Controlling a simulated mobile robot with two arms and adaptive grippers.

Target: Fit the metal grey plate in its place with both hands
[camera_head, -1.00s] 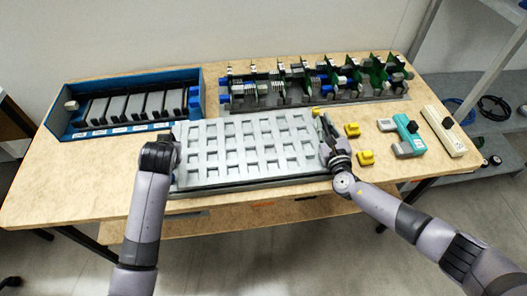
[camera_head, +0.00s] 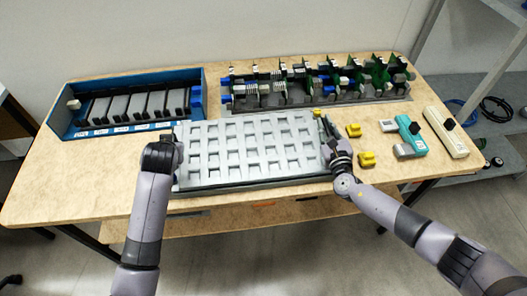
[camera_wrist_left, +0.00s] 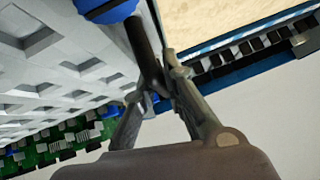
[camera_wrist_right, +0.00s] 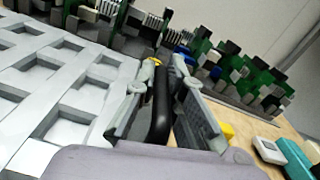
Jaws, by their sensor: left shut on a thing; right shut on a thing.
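The metal grey plate (camera_head: 250,148), with rows of square recesses, lies flat in the middle of the table above a darker grey base (camera_head: 250,186). Whether it touches that base all round I cannot tell. My left gripper (camera_head: 176,142) is at its left edge, shut on a black handle (camera_wrist_left: 146,52) beside a blue knob (camera_wrist_left: 108,8). My right gripper (camera_head: 328,130) is at the right edge, shut on a black handle (camera_wrist_right: 162,105). The plate also shows in the left wrist view (camera_wrist_left: 70,62) and the right wrist view (camera_wrist_right: 50,95).
A blue rack (camera_head: 66,122) with grey modules stands at the back left. A row of green circuit boards (camera_head: 376,72) stands behind the plate. Yellow clips (camera_head: 366,159), a teal device (camera_head: 410,132) and a cream device (camera_head: 444,132) lie at the right. The table's front left is clear.

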